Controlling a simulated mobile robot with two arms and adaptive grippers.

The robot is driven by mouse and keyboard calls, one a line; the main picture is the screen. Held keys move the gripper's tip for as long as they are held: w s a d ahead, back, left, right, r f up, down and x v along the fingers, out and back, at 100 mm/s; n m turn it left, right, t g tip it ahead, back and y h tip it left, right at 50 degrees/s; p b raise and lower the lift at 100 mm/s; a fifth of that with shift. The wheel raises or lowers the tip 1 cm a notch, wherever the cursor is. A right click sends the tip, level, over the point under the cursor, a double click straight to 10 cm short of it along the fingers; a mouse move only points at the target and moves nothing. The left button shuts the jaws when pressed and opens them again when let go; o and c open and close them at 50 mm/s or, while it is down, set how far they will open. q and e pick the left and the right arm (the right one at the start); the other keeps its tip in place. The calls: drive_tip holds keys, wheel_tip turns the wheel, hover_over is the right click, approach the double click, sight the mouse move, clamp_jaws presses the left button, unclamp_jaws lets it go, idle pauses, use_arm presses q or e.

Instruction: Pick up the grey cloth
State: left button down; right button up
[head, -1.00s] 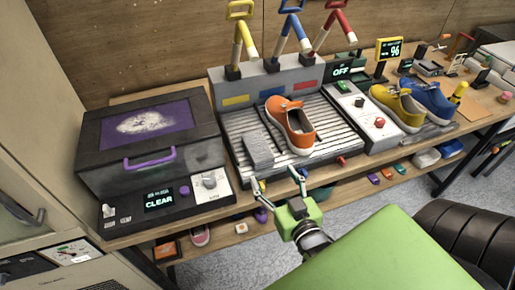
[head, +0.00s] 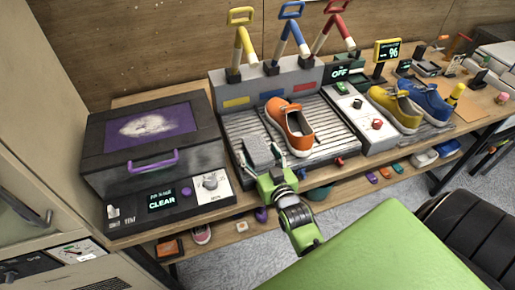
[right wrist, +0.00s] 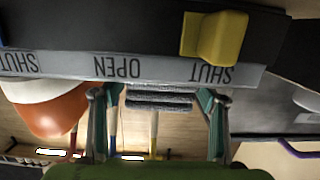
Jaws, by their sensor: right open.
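The grey cloth (head: 257,150) lies folded at the left of the ridged grey tray (head: 340,132), just left of the orange sneaker (head: 291,128). My right gripper (head: 264,161) is open at the cloth's near edge. In the right wrist view the cloth (right wrist: 160,98) shows as stacked grey layers between the two spread fingers of the gripper (right wrist: 157,96), with gaps on both sides. The orange sneaker (right wrist: 52,112) is to the left there. My left gripper is not in view.
A dark box with a purple handle (head: 153,162) stands left of the tray. Yellow, blue and red levers (head: 291,38) rise behind it. A switch panel (head: 365,112) and yellow and blue sneakers (head: 400,109) are to the right. A shelf runs below the bench.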

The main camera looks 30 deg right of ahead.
drive_tip(key=shift+x, duration=1.15)
drive_tip(key=shift+s, duration=0.1)
drive_tip(key=c, duration=1.1)
drive_tip(key=shift+r, duration=0.1)
